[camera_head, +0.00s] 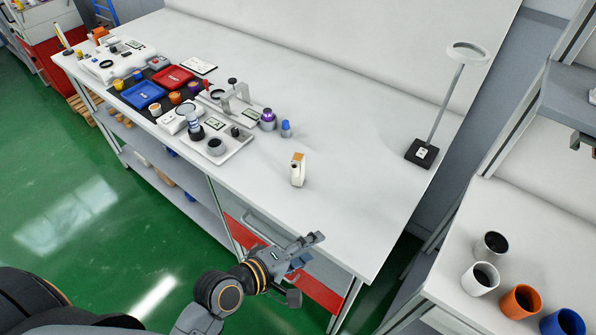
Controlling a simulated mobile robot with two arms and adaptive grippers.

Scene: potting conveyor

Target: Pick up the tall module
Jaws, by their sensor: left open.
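A small upright module (297,172), white with an orange top and a dark mark on it, stands alone on the white workbench (350,210) near its front edge. It is the tall, narrow piece here and I take it for the tall module. My left gripper (308,266) is open and empty, in front of the bench's front edge. It appears below and slightly right of the module in the picture, clearly apart from it. My right gripper does not show.
A ring lamp on a black base (421,153) stands at the bench's right end. Trays, including a blue tray (143,95) and a red tray (172,78), and small parts crowd the left. A white side table holds several cups, one orange (521,301). The bench around the module is clear.

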